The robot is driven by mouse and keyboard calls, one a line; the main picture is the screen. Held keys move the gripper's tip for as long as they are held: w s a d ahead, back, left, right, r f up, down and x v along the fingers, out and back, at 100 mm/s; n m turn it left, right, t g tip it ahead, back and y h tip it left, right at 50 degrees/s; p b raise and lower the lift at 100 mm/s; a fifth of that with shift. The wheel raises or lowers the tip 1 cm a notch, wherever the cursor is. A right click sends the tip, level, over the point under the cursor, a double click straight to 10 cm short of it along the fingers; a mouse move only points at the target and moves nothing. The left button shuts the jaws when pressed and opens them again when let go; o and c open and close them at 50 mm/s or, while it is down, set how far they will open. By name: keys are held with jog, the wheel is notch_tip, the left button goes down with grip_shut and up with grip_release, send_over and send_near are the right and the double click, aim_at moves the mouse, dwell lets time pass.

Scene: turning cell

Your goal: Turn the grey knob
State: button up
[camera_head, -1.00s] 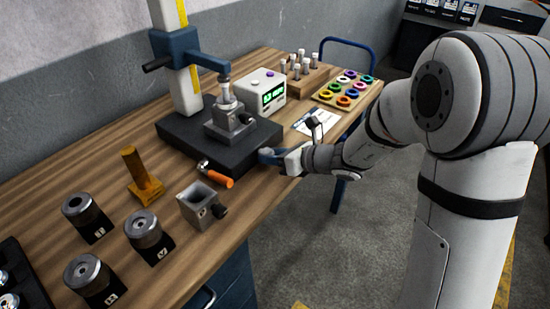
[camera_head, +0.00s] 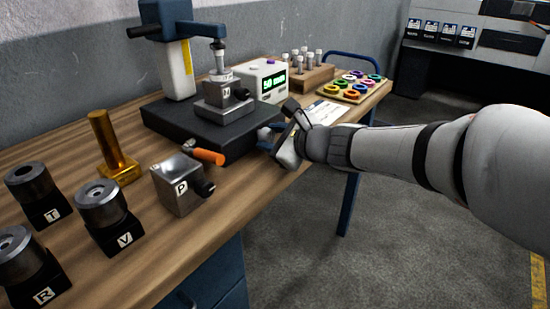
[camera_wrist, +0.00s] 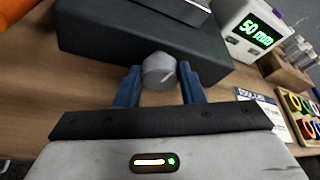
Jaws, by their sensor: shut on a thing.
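The grey knob (camera_wrist: 157,70) is on the front side of the black base block (camera_wrist: 120,40) of a gauge stand. It is round, with a light line on its face. My gripper (camera_wrist: 159,82) has its two blue fingers on either side of the knob and is shut on it. In the head view, my gripper (camera_head: 269,138) is at the right front of the black base (camera_head: 175,125), and the knob is hidden by the fingers.
A display box (camera_head: 262,84) reading 50 mm stands behind the base. An orange-handled tool (camera_head: 207,156) and a metal block marked P (camera_head: 180,190) lie to the left. A rack of pins (camera_head: 305,72) and a tray of coloured rings (camera_head: 352,87) are at the back right.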

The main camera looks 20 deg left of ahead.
jog(key=shift+s+a+f+n+b, duration=0.15)
jog(key=shift+n+b, duration=0.25)
jog(key=shift+b, duration=0.8)
jog(key=shift+t+b, duration=0.35)
jog(key=shift+t, duration=0.05)
jog(key=o, duration=1)
jog(key=shift+s+d+r, duration=0.1)
jog(key=shift+d+r, duration=0.2)
jog(key=p+v, duration=0.2)
jog(key=v, duration=0.4)
jog(key=shift+s+d+r, duration=0.1)
jog(key=shift+s+r, duration=0.05)
jog(key=shift+s+d, duration=0.25)
jog(key=shift+d, duration=0.05)
